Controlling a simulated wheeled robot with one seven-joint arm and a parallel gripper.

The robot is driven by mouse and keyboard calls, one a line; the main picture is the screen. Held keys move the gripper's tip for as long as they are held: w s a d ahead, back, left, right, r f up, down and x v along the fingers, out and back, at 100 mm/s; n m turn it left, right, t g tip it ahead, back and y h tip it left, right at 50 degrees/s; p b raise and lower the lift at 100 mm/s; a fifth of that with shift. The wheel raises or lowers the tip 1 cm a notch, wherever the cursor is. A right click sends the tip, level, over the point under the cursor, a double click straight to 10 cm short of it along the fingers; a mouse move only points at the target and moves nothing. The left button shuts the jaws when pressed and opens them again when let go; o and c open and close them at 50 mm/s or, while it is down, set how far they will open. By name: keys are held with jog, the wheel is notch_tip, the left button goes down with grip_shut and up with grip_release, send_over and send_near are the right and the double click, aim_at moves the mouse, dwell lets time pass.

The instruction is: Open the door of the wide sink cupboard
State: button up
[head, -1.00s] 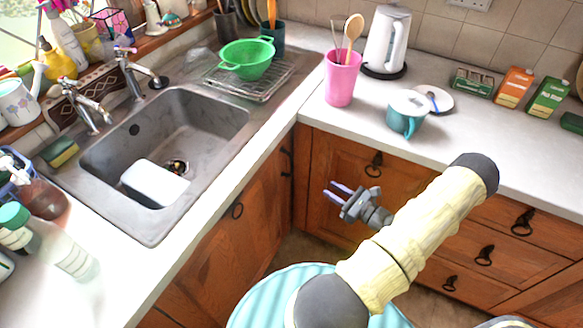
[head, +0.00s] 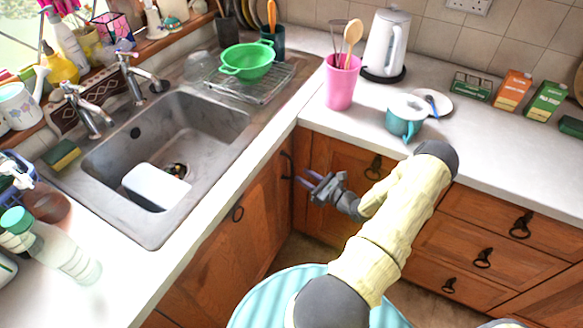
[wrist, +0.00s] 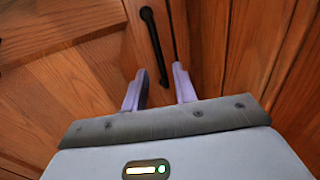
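The wooden cupboard door (head: 262,208) is under the sink counter and looks shut. A dark upright bar handle (head: 287,166) is on it near the inner corner. In the wrist view the bar handle (wrist: 154,42) runs down toward the gap between my fingers, and its lower end shows between them. My gripper (head: 301,177) is open, its two lilac fingers pointing at the handle, just right of it in the head view. In the wrist view my gripper (wrist: 158,78) has nothing clamped. Whether the fingers touch the handle I cannot tell.
The sink (head: 215,120) is above. Drawers with ring pulls (head: 483,258) are on the right. The white worktop (head: 470,150) overhangs the fronts. Some floor shows below the corner.

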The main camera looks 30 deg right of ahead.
aim_at(291, 178)
jog(key=x, duration=0.6)
jog(key=shift+w+a, duration=0.1)
jog(key=shift+w, duration=0.2)
jog(key=shift+c, duration=0.5)
grip_shut()
